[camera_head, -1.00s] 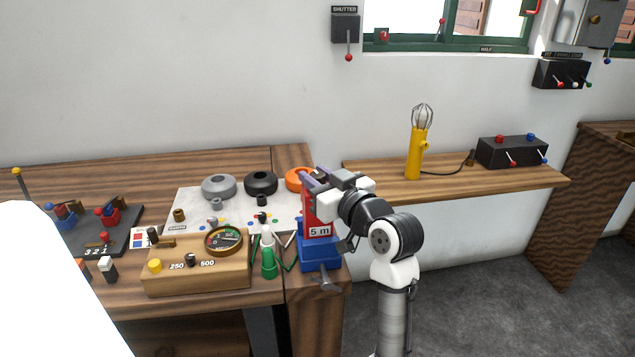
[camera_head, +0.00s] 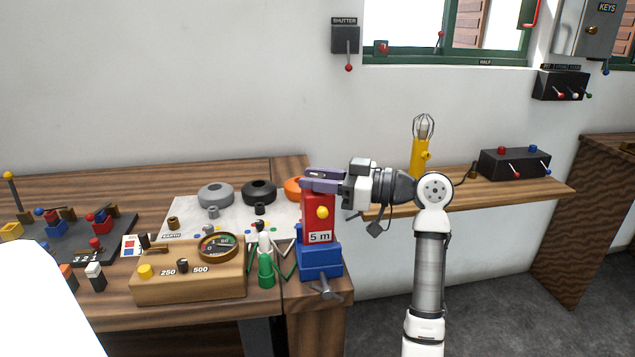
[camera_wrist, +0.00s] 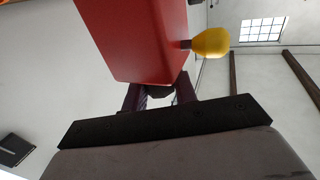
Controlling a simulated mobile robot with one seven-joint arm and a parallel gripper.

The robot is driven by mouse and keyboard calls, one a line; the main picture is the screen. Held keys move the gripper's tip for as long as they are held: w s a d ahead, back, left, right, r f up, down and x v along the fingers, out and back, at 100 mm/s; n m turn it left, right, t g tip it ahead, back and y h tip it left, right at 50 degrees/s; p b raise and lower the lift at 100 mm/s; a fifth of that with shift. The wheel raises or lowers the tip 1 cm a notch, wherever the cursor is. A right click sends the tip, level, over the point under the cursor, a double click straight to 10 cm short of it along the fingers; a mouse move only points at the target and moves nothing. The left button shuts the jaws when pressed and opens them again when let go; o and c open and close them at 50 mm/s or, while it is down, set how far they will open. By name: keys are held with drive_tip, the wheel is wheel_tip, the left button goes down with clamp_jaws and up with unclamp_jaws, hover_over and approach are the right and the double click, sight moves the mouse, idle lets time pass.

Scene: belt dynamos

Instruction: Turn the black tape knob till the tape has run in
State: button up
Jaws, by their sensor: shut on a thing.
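A red tape case (camera_head: 312,220), marked "5 m", stands upright in a blue vise (camera_head: 320,262) at the bench's right end. A yellow knob (camera_head: 322,212) sticks out of its front face and also shows in the wrist view (camera_wrist: 210,42). My gripper (camera_head: 318,177) reaches in level from the right, its purple fingers at the top of the case. In the wrist view, a black piece (camera_wrist: 158,91) shows between the fingers (camera_wrist: 158,98) beside the case. It looks like the black tape knob and is mostly hidden. My gripper is shut on it. I see no tape drawn out.
A green-and-white bottle-like thing (camera_head: 265,265) and a wooden meter box (camera_head: 190,285) stand left of the vise. Grey, black and orange rings lie behind. A shelf (camera_head: 470,192) with a yellow lamp (camera_head: 418,155) and a black switch box (camera_head: 514,163) is behind my arm.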

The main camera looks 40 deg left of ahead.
idle(0.3)
drive_tip(key=o, duration=1)
drive_tip(key=b+v, duration=0.3)
drive_tip(key=v, duration=1)
drive_tip(key=shift+w+d, duration=0.25)
drive_tip(key=shift+w, duration=0.1)
